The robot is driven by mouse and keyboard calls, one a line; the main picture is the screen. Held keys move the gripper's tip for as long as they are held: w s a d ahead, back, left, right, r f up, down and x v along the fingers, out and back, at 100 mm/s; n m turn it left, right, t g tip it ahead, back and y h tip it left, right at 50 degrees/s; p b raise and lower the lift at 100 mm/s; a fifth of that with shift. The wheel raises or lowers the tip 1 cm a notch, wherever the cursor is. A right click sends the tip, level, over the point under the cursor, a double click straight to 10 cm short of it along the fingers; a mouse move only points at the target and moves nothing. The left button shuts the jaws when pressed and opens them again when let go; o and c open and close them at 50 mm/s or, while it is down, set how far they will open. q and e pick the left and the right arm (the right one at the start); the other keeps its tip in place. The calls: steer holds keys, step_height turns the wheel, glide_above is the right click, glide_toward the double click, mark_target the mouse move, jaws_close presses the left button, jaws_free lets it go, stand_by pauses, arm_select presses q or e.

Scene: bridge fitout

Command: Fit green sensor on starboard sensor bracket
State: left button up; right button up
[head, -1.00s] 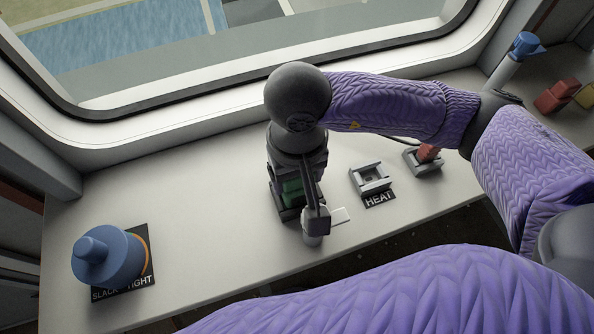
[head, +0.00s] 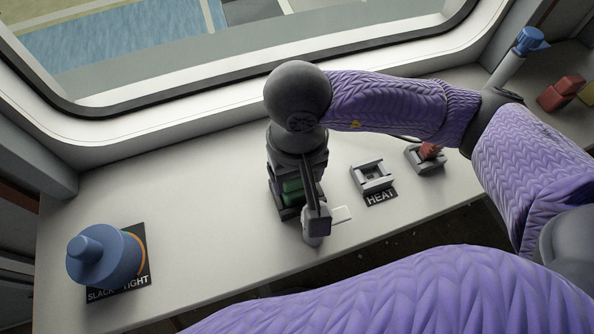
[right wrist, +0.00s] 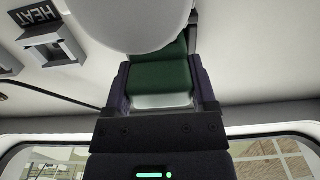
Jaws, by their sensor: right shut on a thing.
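My right gripper (head: 291,190) points down over the console and is shut on the green sensor (head: 292,188). In the right wrist view the green sensor (right wrist: 160,76) sits between the two dark fingers, with a pale lower part. A grey bracket (head: 372,176) by the HEAT label is empty. No bracket is marked starboard, and what lies under the sensor is hidden. My left gripper is out of view.
A red piece (head: 431,151) sits in another grey holder to the right. A blue knob (head: 97,255) on a SLACK-TIGHT plate stands at the left. A blue-topped post (head: 527,42) and red block (head: 558,94) are at the far right. The console (head: 190,210) is clear left of the gripper.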

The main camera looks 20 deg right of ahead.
steer(key=shift+f, duration=0.2)
steer(key=o, duration=1.2)
steer(key=shift+r, duration=0.1)
step_height(320, 180, up, 10)
steer(key=shift+f+p, duration=0.25)
steer(key=shift+p, duration=0.75)
steer(key=shift+r, duration=0.2)
